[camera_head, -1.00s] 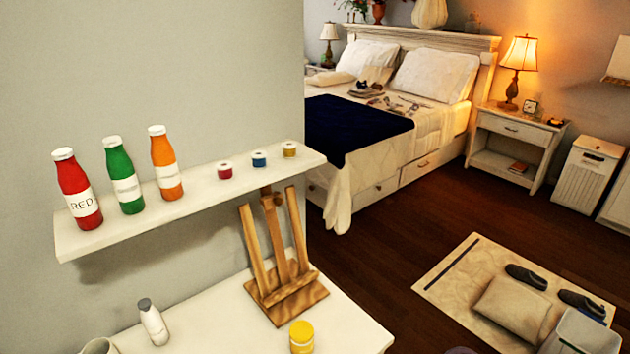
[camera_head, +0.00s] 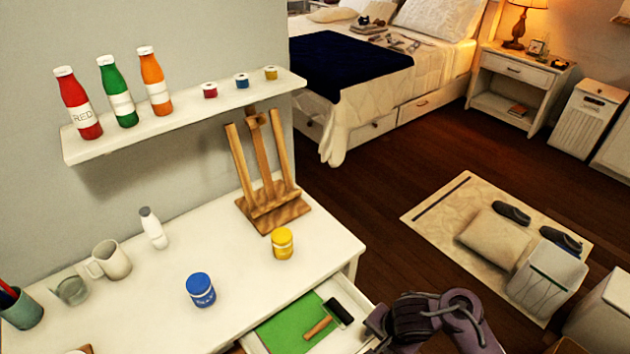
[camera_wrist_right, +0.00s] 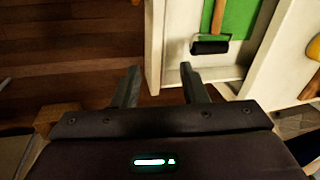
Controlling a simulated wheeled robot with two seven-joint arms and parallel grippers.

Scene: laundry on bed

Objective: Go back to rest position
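My right gripper (camera_wrist_right: 160,82) shows from behind in the right wrist view, with its two fingers apart and nothing between them. In the head view my right arm and gripper (camera_head: 385,322) are at the bottom, just right of the desk's open drawer (camera_head: 357,302). The fingertips are hard to make out there. In the wrist view the drawer (camera_wrist_right: 172,45) lies beyond the fingers, with a black roller (camera_wrist_right: 210,46) inside. My left gripper is not in view.
The desk (camera_head: 170,262) holds a blue jar (camera_head: 200,290), a yellow jar (camera_head: 282,243), a mug (camera_head: 112,261) and an easel (camera_head: 272,208). Bottles and small pots stand on the wall shelf (camera_head: 180,116). Dark floor (camera_head: 390,200) is clear between desk and bed (camera_head: 440,95).

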